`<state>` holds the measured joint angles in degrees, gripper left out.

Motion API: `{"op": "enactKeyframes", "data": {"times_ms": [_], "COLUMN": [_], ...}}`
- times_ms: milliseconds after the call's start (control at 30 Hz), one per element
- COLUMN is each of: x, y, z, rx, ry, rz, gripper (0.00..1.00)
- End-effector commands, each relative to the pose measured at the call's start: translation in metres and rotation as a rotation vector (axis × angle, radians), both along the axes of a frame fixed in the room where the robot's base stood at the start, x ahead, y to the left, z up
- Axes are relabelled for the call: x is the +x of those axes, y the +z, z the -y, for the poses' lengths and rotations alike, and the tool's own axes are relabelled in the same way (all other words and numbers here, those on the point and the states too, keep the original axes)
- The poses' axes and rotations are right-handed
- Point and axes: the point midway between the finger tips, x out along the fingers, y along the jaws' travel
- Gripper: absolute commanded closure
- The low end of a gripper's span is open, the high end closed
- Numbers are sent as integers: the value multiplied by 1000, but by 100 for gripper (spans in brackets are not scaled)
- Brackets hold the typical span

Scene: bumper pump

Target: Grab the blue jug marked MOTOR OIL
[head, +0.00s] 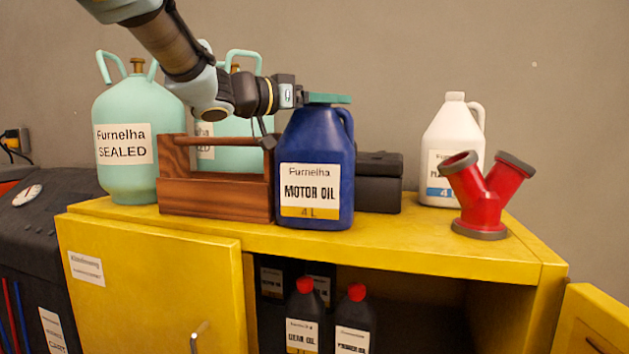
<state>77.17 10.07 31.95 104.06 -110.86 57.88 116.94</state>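The blue jug (317,165) stands upright at the front of the yellow cabinet top. Its white and yellow label reads MOTOR OIL, 4 L, and faces me. Its handle is on the right side. My gripper (328,99) reaches in from the left, with its green fingers level across the top of the jug. They hide the jug's cap or neck. The fingers are seen from the side, so I cannot tell whether they are open or shut, or whether they touch the jug.
A wooden carrier (217,197) stands close on the jug's left, before mint gas cylinders (127,180). A black case (380,180) is behind its right. A white jug (453,135) and red pipe fitting (483,200) stand farther right on the yellow cabinet (430,249). Dark bottles (304,320) fill the open shelf.

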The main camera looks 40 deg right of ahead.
Motion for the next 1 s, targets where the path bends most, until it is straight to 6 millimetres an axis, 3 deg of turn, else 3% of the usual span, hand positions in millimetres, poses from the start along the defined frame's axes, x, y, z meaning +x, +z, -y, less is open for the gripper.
{"op": "enactKeyframes", "data": {"times_ms": [67,600,1000], "x": [0,0,0], "y": [0,0,0], "z": [0,0,0], "rx": [0,0,0], "ry": [0,0,0], "rz": [0,0,0], "gripper": [41,100,100]}}
